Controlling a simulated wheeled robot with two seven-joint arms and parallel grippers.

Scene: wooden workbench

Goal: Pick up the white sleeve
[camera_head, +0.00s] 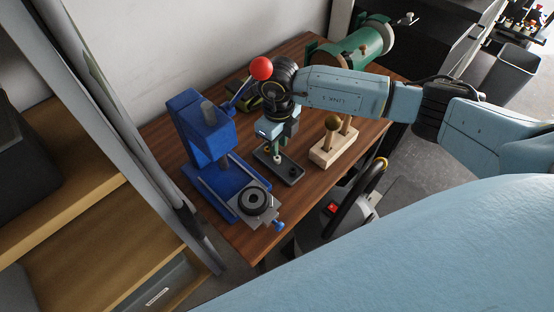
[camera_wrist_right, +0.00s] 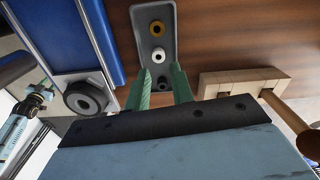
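The white sleeve (camera_wrist_right: 159,57) stands in a small grey tray (camera_wrist_right: 142,16), between a brass ring (camera_wrist_right: 157,28) and a dark ring (camera_wrist_right: 163,83). In the head view the white sleeve (camera_head: 277,160) shows just below my right gripper (camera_head: 271,145). In the right wrist view the green fingers of my right gripper (camera_wrist_right: 162,84) are apart, with nothing between them that I can see held. The sleeve appears just beyond the fingertips, roughly centred between them. A light blue arm part, probably my left arm, shows at the left edge of the wrist view; its fingers cannot be made out.
A blue press (camera_head: 207,135) with a red-knobbed lever (camera_head: 261,68) stands left of the tray. A wooden block (camera_head: 334,147) with upright handles stands to the right. A green cylindrical machine (camera_head: 357,48) is at the back. Bare bench lies around the tray.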

